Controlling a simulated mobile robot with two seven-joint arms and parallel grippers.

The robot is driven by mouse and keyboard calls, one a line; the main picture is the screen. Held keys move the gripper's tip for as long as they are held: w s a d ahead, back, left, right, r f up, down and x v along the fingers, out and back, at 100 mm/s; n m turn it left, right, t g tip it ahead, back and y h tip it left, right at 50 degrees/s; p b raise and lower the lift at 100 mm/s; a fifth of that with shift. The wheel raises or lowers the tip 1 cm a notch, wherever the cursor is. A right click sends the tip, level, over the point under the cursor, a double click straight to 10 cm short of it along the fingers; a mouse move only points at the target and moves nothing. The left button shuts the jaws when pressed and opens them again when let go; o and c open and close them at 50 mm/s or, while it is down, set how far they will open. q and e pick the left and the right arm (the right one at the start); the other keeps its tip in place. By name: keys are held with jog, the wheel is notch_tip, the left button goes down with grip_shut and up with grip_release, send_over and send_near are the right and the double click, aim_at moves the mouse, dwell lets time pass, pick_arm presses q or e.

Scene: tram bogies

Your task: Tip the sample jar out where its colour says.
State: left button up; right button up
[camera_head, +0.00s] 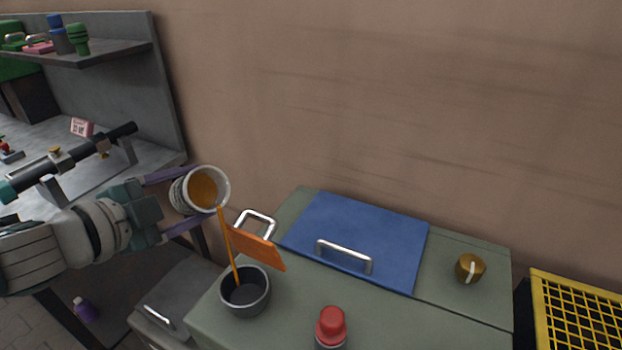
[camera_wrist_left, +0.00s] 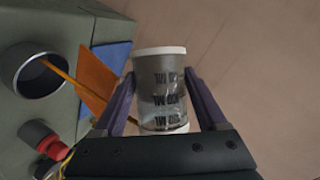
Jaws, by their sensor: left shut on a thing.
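My left gripper (camera_head: 180,209) is shut on the sample jar (camera_head: 177,192), a clear jar with dark markings and pale rims. The jar is tipped, its mouth facing right and showing orange contents. In the left wrist view the jar (camera_wrist_left: 160,90) sits between the fingers (camera_wrist_left: 160,95). A thin orange stream (camera_head: 235,265) runs from its lip down into a dark round pot (camera_head: 245,302) on the green cabinet. An orange plate or flag (camera_head: 260,250) stands beside the stream. My right gripper is not in view.
The green cabinet (camera_head: 400,325) bears a blue panel (camera_head: 370,235) with a metal handle, a red-capped thing (camera_head: 331,326) and a brass cup-like thing (camera_head: 470,268). A yellow grid crate (camera_head: 580,312) stands at right. A grey bench with a shelf (camera_head: 85,56) is at left.

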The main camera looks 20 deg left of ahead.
pick_arm(q)
jog(key=shift+r+m+t+b, duration=0.25)
jog(key=shift+m+t+b, duration=0.05)
jog(key=shift+m+b, duration=0.35)
dwell(0.8)
jog(key=shift+f+m+y+b, duration=0.3)
jog(key=shift+m+y+b, duration=0.25)
jog(key=shift+b, duration=0.85)
jog(key=shift+s+d+r+m+t+y+b, duration=0.25)
jog(key=shift+d+r+m+t+b, duration=0.25)
jog(key=shift+d+m, duration=0.2)
dwell(0.9)
jog(key=shift+f+b, duration=0.15)
jog(key=shift+b, duration=0.25)
jog(key=shift+d+f+m+t+b, duration=0.1)
jog(key=shift+f+m+t+b, duration=0.3)
jog(key=shift+b, duration=0.8)
